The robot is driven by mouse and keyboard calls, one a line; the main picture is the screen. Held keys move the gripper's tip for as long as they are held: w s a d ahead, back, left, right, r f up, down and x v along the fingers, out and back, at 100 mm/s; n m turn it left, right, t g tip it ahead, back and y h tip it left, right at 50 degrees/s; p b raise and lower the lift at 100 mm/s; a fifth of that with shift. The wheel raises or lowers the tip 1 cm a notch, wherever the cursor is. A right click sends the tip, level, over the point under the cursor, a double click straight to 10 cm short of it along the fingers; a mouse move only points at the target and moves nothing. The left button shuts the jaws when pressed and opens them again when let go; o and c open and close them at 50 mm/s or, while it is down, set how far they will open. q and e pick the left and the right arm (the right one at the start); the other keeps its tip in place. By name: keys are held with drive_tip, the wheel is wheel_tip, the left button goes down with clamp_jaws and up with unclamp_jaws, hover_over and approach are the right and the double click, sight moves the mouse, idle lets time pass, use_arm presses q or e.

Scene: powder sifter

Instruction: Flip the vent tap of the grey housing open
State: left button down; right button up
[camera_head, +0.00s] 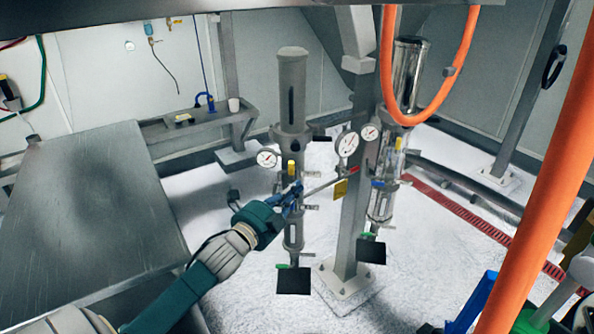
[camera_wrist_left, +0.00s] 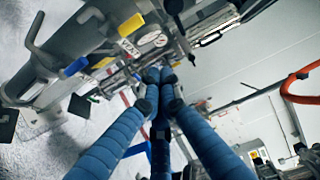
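The grey housing (camera_head: 292,90) is a tall upright cylinder in the middle of the head view. A yellow handle (camera_head: 291,168) shows on its body, below the grey cylinder; I cannot tell which fitting is the vent tap or how it is set. My left gripper (camera_head: 290,196) is at the front of the lower assembly, covering part of it. In the left wrist view its blue fingers (camera_wrist_left: 161,82) converge close to the metal fittings. Their tips sit close together, but whether they touch or hold anything is unclear. My right gripper is not identifiable in view.
A polished steel housing (camera_head: 408,75) stands to the right, beyond a grey post (camera_head: 354,225). Gauges, including one at the post (camera_head: 347,143), crowd the area. An orange hose (camera_head: 467,60) hangs at upper right. A metal table (camera_head: 85,220) stands left.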

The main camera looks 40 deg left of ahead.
sight(291, 168)
use_arm(q)
drive_tip(key=w+p, duration=0.3)
drive_tip(key=w, duration=0.6)
drive_tip(key=a, duration=0.1)
drive_tip(key=s+a+p, duration=0.1)
drive_tip(key=a, duration=0.2)
drive_tip(key=shift+s+p, duration=0.3)
drive_tip(key=shift+s, duration=0.1)
drive_tip(key=shift+w, duration=0.15)
drive_tip(key=shift+a+n+t+b, duration=0.15)
drive_tip(key=shift+n+t+b, duration=0.25)
drive_tip(key=shift+n+b, duration=0.35)
